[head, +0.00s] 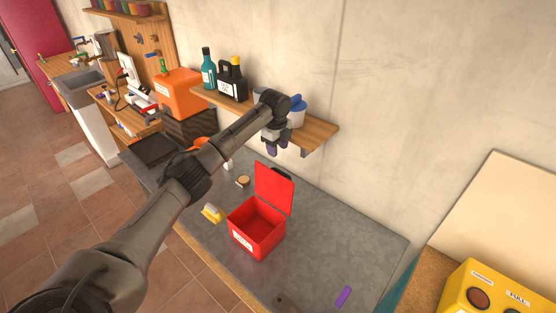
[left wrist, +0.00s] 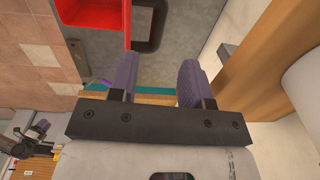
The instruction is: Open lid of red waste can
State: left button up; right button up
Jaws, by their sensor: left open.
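The red waste can (head: 256,232) stands on the grey worktop, with a white label on its front. Its red lid (head: 274,188) is raised and stands upright at the back, so the empty-looking inside shows. My left gripper (head: 274,148) is above and behind the lid, close to the wall shelf, and apart from the can. In the left wrist view my left gripper (left wrist: 158,80) is open, with nothing between its purple fingers. Part of the red can (left wrist: 95,14) shows at the top of that view.
A wooden wall shelf (head: 318,131) with bottles is right beside my left gripper. A yellow brush-like item (head: 211,213), a small round wooden item (head: 243,182) and a purple item (head: 343,296) lie on the grey worktop (head: 340,235). A yellow box (head: 490,290) is at lower right.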

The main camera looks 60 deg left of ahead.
pick_arm(q)
jog(key=shift+r, duration=1.35)
